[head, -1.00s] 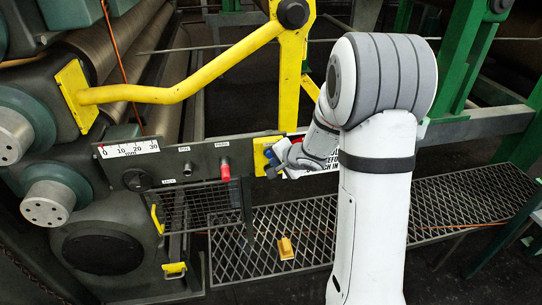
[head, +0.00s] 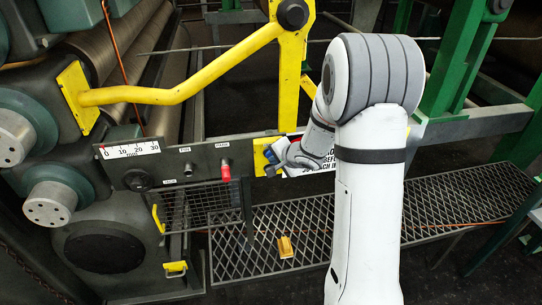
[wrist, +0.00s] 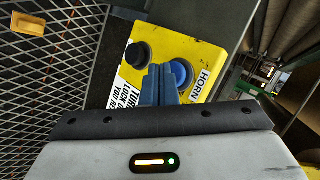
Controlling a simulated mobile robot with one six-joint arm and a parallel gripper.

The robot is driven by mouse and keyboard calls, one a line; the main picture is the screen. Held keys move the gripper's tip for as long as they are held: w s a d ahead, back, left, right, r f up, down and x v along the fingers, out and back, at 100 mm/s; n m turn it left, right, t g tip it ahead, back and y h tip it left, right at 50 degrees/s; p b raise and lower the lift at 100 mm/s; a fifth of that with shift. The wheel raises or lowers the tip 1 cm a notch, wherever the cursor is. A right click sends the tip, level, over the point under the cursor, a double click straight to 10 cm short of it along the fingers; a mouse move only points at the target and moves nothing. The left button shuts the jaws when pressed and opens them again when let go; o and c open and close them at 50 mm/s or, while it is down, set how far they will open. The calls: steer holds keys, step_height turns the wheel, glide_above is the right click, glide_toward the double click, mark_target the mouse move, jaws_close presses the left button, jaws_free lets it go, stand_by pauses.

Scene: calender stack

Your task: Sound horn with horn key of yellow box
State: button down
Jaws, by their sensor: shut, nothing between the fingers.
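The yellow box (wrist: 192,48) fills the upper middle of the wrist view; in the head view its yellow face (head: 259,160) shows just left of my gripper. The box carries a round blue horn key (wrist: 182,72) beside a white HORN label (wrist: 200,86), and a black knob (wrist: 137,54) to the left. My gripper (wrist: 160,70) has its blue fingers shut together and empty. The fingertips are in front of the box, at the left edge of the horn key, and overlap part of it. I cannot tell whether they touch it.
In the head view, a grey panel with a red-handled control (head: 225,172) lies to the left. A yellow bent bar (head: 190,88) runs above, and a mesh walkway (head: 330,222) lies below.

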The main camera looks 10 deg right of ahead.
steer(key=shift+w+p, duration=0.4)
steer(key=shift+w, duration=0.05)
stand_by(0.4)
steer(key=shift+s, duration=1)
steer(key=shift+s, duration=2.5)
steer(key=shift+r, duration=0.1)
